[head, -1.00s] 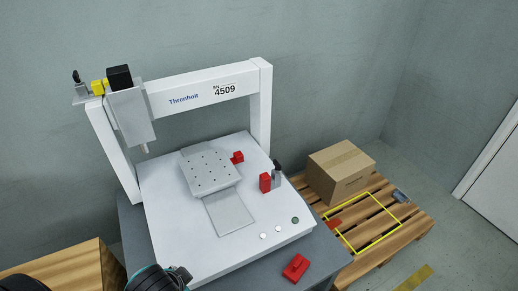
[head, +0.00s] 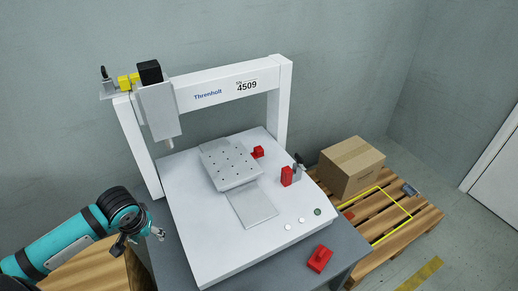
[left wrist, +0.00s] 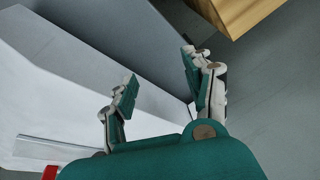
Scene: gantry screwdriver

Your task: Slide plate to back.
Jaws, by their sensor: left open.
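The silver plate (head: 229,163) with several small holes sits on a flat grey slide rail (head: 253,206) on the white base (head: 225,258) of the gantry. The plate is at the rear part of the rail, and the front part of the rail is bare. My left gripper (head: 138,240) is beside the left edge of the base, well apart from the plate. In the left wrist view its two fingers (left wrist: 157,78) are spread with nothing between them. The plate cannot be made out in that view. My right gripper is not in view.
The white gantry frame (head: 213,94) with its screwdriver head (head: 158,108) spans the back of the base. A cardboard box (head: 350,166) sits on a pallet at right.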

